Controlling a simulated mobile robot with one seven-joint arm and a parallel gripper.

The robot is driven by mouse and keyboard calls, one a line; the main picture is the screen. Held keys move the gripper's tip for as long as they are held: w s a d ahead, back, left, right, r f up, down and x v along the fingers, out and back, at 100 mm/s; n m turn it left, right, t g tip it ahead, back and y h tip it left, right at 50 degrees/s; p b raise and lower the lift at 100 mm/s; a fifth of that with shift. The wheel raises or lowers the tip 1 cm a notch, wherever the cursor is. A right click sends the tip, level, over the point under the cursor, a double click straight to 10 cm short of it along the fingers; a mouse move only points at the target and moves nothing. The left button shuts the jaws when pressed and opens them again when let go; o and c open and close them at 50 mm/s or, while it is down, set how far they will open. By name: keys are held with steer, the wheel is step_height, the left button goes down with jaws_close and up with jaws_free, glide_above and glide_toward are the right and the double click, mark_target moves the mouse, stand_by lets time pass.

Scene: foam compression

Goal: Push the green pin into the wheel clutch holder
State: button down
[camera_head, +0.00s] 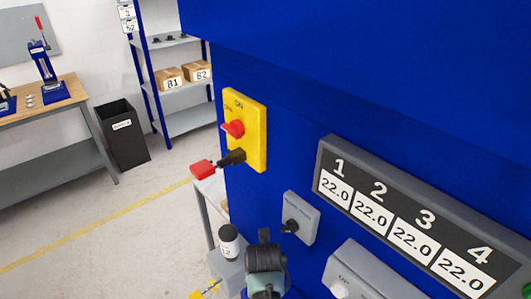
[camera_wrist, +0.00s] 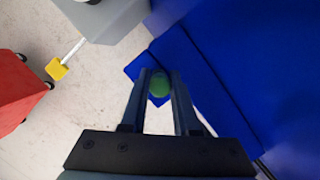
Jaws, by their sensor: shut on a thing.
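In the wrist view my gripper (camera_wrist: 159,88) has its two dark fingers closed on the green pin (camera_wrist: 159,84). The pin's round green end shows between the fingertips, and the rest of it is hidden. Beyond the pin lies a blue surface (camera_wrist: 186,62); I cannot tell whether they touch. I cannot make out the wheel clutch holder in either view. In the head view a dark rounded part of my arm shows at the bottom centre; the pin is not visible there.
A large blue machine (camera_head: 300,110) fills the right, with a yellow switch box (camera_head: 252,125), a grey knob box (camera_head: 303,215) and a number display (camera_head: 400,215). A grey box (camera_wrist: 118,22) and red cart (camera_wrist: 18,92) stand left in the wrist view.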

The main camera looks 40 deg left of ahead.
steer(key=shift+s+d+f, duration=0.15)
steer(key=shift+s+f, duration=0.2)
steer(key=shift+f, duration=0.25)
steer(key=shift+s+d+f, duration=0.1)
steer(key=shift+s+f, duration=0.2)
steer(key=shift+f, duration=0.3)
steer(key=c, duration=0.6)
jaws_free()
steer(key=shift+s, duration=0.1)
steer(key=shift+a+r, duration=0.1)
steer(key=shift+w+a+r+g+p, duration=0.15)
steer(key=shift+w+a+r+p, duration=0.1)
steer(key=shift+r+p, duration=0.5)
steer(key=shift+w+a+r+g+p, duration=0.2)
steer(key=shift+r+p, duration=0.35)
steer(key=shift+p, duration=0.35)
steer(key=shift+w+d+r+p, duration=0.1)
steer(key=shift+d+r+p, duration=0.05)
steer(key=shift+r+p, duration=0.25)
steer(key=shift+w+d+r+p, duration=0.15)
steer(key=shift+r+p, duration=0.15)
steer(key=shift+r, duration=0.2)
steer(key=shift+r+p, duration=0.7)
steer(key=shift+r, duration=0.05)
